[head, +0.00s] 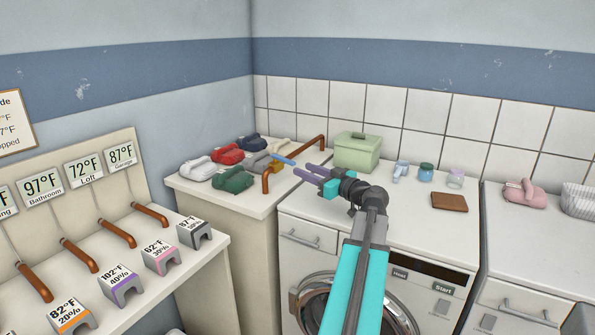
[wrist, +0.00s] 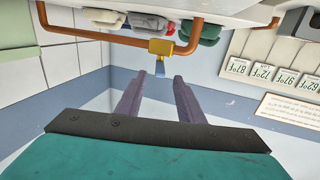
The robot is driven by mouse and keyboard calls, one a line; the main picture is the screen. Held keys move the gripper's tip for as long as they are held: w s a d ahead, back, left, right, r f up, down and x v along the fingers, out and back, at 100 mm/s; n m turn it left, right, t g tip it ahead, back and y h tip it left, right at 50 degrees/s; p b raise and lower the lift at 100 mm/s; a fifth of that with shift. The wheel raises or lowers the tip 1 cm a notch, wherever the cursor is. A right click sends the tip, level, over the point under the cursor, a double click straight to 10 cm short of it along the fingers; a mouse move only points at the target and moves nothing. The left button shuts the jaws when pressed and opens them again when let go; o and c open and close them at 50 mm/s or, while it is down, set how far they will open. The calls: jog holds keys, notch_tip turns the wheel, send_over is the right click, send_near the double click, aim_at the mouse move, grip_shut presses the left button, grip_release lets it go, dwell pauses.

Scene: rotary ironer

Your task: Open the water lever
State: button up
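The water lever is a blue handle (head: 283,159) on a yellow valve body (wrist: 160,47), fitted to a copper pipe (wrist: 105,37). In the head view it is above the left counter, pointing toward my gripper. My gripper (head: 302,171) has purple fingers and reaches in from the right. In the wrist view the fingers of my gripper (wrist: 159,75) are spread apart, and the end of the blue handle (wrist: 160,69) shows in the gap at the fingertips. I cannot tell whether either finger touches it. The valve body is partly hidden among the irons in the head view.
Several coloured irons, including a green one (head: 232,180), stand on the left counter (head: 225,203). A pale green box (head: 357,152), small jars and a brown block (head: 450,202) are on the washer top. A shelf (head: 190,262) with temperature tags stands at left.

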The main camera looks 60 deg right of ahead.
jog(key=s, duration=0.2)
jog(key=s+a, duration=0.1)
jog(key=s, duration=0.1)
jog(key=shift+s+b, duration=0.3)
jog(key=shift+b, duration=0.05)
jog(key=shift+c, duration=0.2)
